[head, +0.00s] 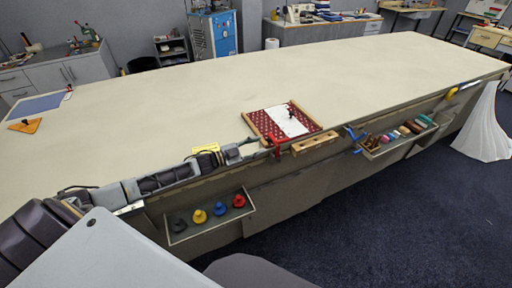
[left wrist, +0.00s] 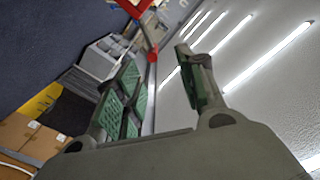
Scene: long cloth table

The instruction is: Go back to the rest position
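My left gripper (head: 247,150) reaches along the front edge of the long cloth table (head: 200,105), its arm coming in from the left. In the left wrist view the left gripper (left wrist: 160,62) shows two fingers with green pads, spread apart with nothing held between them. A red piece (left wrist: 152,52) shows beyond the fingertips there. In the head view a red clamp (head: 276,147) is at the table edge, just right of the gripper; I cannot tell whether they touch. My right gripper is not in view.
A wooden frame with red patterned and white cloth (head: 288,121) lies near the front edge, beside a wooden block (head: 314,142). Trays of coloured knobs (head: 178,239) and coloured blocks (head: 374,157) hang on the front. The table's middle is clear.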

